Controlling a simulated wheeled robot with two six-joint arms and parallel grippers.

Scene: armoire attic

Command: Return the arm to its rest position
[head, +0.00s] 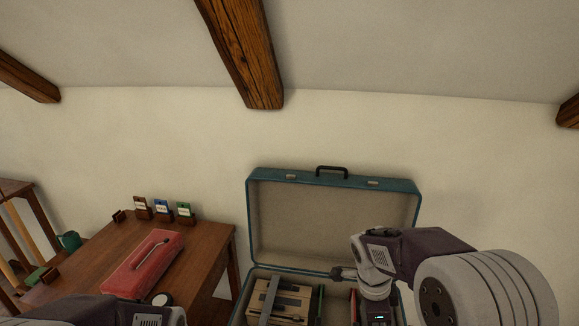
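My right arm (440,262) comes in from the right and bends down over the open teal suitcase (334,176). Its wrist is above the right part of the case. The lower end, with a small lit display, runs out at the bottom edge, and I cannot make out the fingertips or whether they hold anything. My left arm (75,311) shows only as a dark link and pale joint at the bottom left, in front of the desk. Its gripper is out of the picture.
The suitcase lid leans back near the wall; a wooden box (283,299) lies inside. The wooden desk (206,240) at left bears a red case (146,264) and several small card holders (163,209). Ceiling beams (245,55) hang above. The wall area between is clear.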

